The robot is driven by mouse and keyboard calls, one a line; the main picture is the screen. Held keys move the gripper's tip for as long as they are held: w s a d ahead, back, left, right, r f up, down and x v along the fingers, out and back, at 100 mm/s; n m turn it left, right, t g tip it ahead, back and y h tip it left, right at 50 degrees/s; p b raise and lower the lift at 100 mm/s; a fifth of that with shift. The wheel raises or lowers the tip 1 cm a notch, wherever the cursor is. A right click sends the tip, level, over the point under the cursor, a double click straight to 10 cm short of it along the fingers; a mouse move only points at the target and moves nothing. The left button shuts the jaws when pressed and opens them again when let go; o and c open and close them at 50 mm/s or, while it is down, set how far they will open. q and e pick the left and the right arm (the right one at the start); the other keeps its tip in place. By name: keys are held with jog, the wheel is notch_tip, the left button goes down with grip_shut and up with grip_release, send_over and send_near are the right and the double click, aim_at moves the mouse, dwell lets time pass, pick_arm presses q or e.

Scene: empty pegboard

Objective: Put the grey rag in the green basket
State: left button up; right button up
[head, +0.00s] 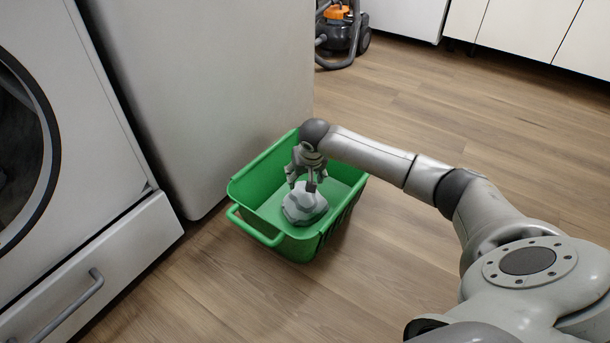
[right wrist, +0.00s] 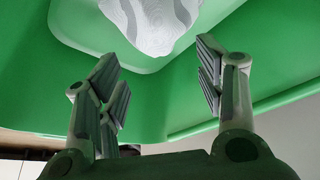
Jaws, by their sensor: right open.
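The green basket (head: 275,239) stands on the wooden floor beside the white cabinets, and its green wall and floor fill much of the right wrist view (right wrist: 40,95). The grey rag (head: 304,205) lies crumpled inside the basket on its floor; it also shows at the top of the right wrist view (right wrist: 155,22). My right gripper (head: 305,184) reaches down into the basket just above the rag. Its fingers (right wrist: 162,85) are spread apart with nothing between them, and the rag is beyond their tips. My left gripper is not in view.
A front-loading machine (head: 75,140) with a drawer and handle stands at the left. A tall white panel (head: 210,80) rises right behind the basket. An orange and black vacuum cleaner (head: 342,30) is at the back. The floor on the right is clear.

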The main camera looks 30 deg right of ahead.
jog(key=v, duration=1.2)
jog(key=shift+a, duration=0.1)
